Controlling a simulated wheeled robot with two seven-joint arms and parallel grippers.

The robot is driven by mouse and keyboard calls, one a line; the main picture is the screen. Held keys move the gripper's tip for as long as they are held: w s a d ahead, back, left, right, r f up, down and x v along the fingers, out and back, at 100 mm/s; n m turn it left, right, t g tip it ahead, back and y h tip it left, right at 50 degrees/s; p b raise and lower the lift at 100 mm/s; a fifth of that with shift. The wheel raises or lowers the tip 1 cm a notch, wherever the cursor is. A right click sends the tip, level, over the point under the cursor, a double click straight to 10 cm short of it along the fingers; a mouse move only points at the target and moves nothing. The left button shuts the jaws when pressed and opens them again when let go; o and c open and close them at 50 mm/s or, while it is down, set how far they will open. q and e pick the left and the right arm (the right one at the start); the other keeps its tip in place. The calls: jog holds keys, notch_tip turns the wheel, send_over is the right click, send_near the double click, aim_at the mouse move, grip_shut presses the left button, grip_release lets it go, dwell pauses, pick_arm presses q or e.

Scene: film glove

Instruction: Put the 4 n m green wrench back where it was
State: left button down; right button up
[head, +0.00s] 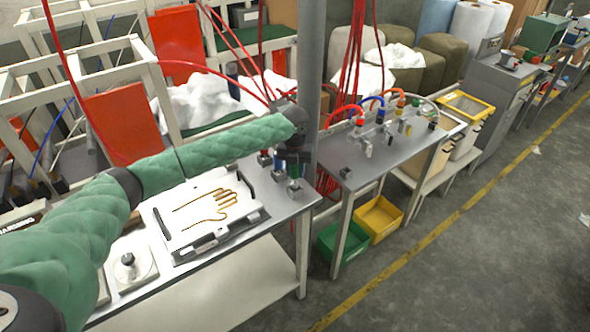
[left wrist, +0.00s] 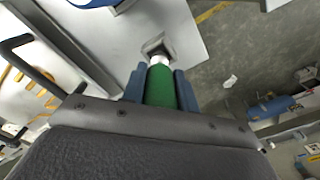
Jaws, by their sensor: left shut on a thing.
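My left gripper (head: 293,160) is over the right end of the near table, its fingers pointing down. In the left wrist view its blue fingers (left wrist: 160,88) are shut on the green wrench (left wrist: 161,86), gripping its handle from both sides. Beyond the handle are a pale collar and a small grey square piece (left wrist: 156,50) near the table edge. I cannot tell whether the wrench rests there or hangs just above. In the head view the green wrench (head: 294,170) is mostly hidden by the gripper. My right gripper is not in view.
A white board with a hand outline (head: 172,222) lies left on the near table. A second table (head: 365,165) with hoses is on the right; green and yellow bins (head: 381,219) stand below.

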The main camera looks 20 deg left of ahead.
pick_arm(q)
jog(key=shift+f, duration=0.35)
jog(key=c, duration=1.1)
grip_release()
